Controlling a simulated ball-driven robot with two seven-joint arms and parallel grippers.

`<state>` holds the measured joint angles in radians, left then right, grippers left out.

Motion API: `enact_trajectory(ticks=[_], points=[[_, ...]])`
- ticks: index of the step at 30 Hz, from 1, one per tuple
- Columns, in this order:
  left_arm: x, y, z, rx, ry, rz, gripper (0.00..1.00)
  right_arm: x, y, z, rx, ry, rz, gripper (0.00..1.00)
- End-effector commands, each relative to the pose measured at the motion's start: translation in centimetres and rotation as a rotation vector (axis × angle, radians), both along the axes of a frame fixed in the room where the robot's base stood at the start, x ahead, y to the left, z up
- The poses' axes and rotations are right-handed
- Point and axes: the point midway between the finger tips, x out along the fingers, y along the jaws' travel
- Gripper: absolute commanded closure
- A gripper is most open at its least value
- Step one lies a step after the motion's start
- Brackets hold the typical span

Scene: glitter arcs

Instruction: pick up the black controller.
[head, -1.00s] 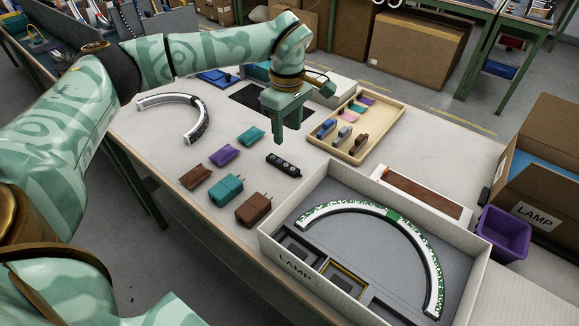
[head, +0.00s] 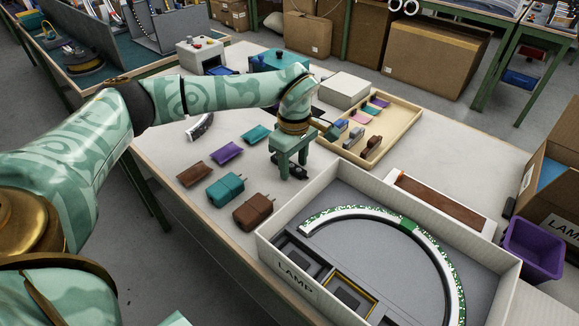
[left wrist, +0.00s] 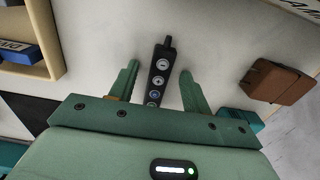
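The black controller (left wrist: 160,72) is a slim bar with several round buttons. It lies on the pale table, between the two fingers of my left gripper (left wrist: 157,90) in the left wrist view. The fingers stand apart, with a gap on each side of the controller. In the head view my left gripper (head: 290,174) is low over the table and hides most of the controller (head: 299,170). My right gripper does not show.
A brown adapter (head: 253,211) and a teal adapter (head: 225,189) stand nearby. Brown, purple and teal packets lie behind them. The white LAMP box (head: 272,228) is close in front of the gripper. A wooden tray (head: 407,127) holds small items.

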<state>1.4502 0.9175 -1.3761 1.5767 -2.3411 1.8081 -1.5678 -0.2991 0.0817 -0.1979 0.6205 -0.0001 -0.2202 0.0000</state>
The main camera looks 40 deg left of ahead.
Motion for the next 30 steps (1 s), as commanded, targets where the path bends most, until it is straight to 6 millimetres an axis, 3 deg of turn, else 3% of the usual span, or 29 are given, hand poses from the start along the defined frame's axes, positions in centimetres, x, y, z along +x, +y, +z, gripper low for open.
enact_trajectory(ticks=[1,5,14,19,23,30], points=[[0.0,0.0,0.0,0.0,0.0,0.0,0.63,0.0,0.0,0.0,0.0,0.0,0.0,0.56],[0.0,0.0,0.1,0.0,0.0,0.0,0.99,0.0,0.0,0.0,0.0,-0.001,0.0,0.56],[0.0,0.0,0.1,0.0,0.0,-0.001,1.0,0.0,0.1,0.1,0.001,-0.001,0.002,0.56],[0.0,0.0,1.5,0.0,-0.004,-0.001,1.0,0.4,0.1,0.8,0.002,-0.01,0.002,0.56],[0.1,0.0,4.1,0.0,-0.009,-0.001,1.0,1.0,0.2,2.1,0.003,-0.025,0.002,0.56],[-4.3,-2.3,10.0,-0.001,-0.009,-0.005,1.0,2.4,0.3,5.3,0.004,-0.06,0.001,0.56]])
